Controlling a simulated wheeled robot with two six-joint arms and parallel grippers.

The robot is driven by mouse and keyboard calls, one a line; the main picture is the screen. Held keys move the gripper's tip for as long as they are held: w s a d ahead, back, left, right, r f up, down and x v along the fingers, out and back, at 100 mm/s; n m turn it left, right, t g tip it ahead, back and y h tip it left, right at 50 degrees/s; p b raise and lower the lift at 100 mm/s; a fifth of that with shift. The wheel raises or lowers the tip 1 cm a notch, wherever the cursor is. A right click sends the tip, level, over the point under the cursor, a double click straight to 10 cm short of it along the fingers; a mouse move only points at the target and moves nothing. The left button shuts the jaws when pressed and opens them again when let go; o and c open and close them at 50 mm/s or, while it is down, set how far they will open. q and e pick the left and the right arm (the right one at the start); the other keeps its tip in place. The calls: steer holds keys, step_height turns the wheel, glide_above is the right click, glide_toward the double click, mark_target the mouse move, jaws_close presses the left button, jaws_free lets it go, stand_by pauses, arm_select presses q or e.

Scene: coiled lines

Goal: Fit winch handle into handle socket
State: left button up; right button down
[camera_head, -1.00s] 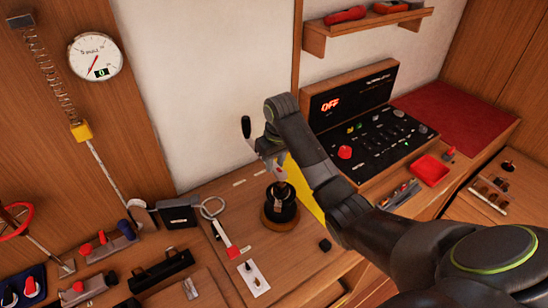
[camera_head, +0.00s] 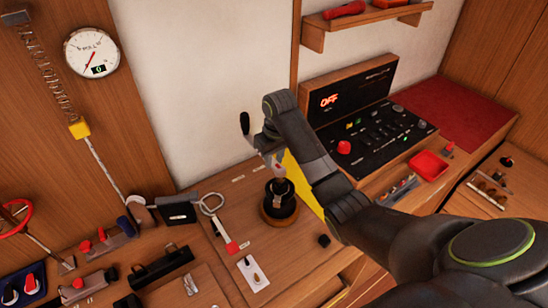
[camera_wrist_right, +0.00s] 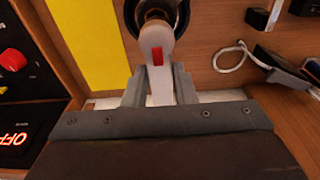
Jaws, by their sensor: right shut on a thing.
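The winch handle is a pale lever with a black grip (camera_head: 245,124) at its upper end. My right gripper (camera_head: 272,150) is shut on the lever, above the winch. In the right wrist view, the two fingers (camera_wrist_right: 159,85) clasp the pale lever, whose rounded end (camera_wrist_right: 156,40) has a red mark. The black winch drum (camera_head: 281,203) stands upright on a round wooden base. The lever's end overlaps the drum (camera_wrist_right: 181,14) in the wrist view and hides the socket. I cannot tell whether they touch. My left gripper is out of view.
A control panel (camera_head: 375,135) with a red "OFF" display stands right of the winch. A red tray (camera_head: 428,165) is at the right.

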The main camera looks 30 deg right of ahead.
steer(key=shift+f, duration=0.15)
stand_by(0.3)
steer(key=shift+f+b, duration=0.45)
steer(key=shift+f, duration=0.75)
steer(key=shift+f, duration=0.1)
steer(key=c, duration=0.8)
jaws_free()
steer(key=shift+r+p, duration=0.45)
steer(key=shift+r, duration=2.1)
steer(key=shift+r, duration=0.1)
